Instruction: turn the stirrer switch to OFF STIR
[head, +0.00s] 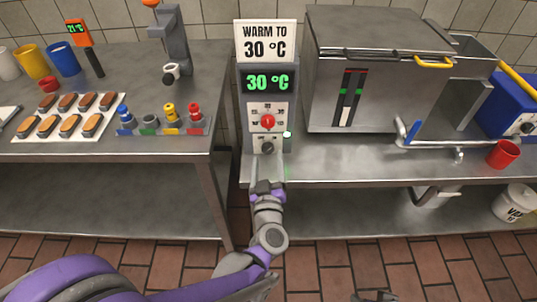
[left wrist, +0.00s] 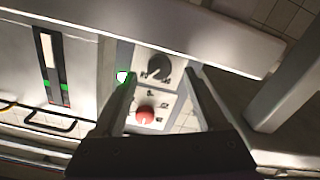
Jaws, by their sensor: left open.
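The control box (head: 282,108) stands left of the steel vat, with a red dial and, below it, a dark grey knob (head: 267,147) that looks like the stirrer switch. The dark knob also shows in the left wrist view (left wrist: 157,69), with the red dial (left wrist: 146,114) under it; its markings are too small to read. A lit green lamp (head: 287,134) is beside the knob. My left gripper (head: 268,176) is in front of and below the knob. In the left wrist view its open fingers (left wrist: 160,74) appear on either side of the knob, with nothing gripped; contact cannot be told.
The display (head: 267,83) reads 30 °C, under a sign (head: 266,42) saying WARM TO 30 °C. The steel vat (head: 375,75) stands close on the right. A gap separates the tables.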

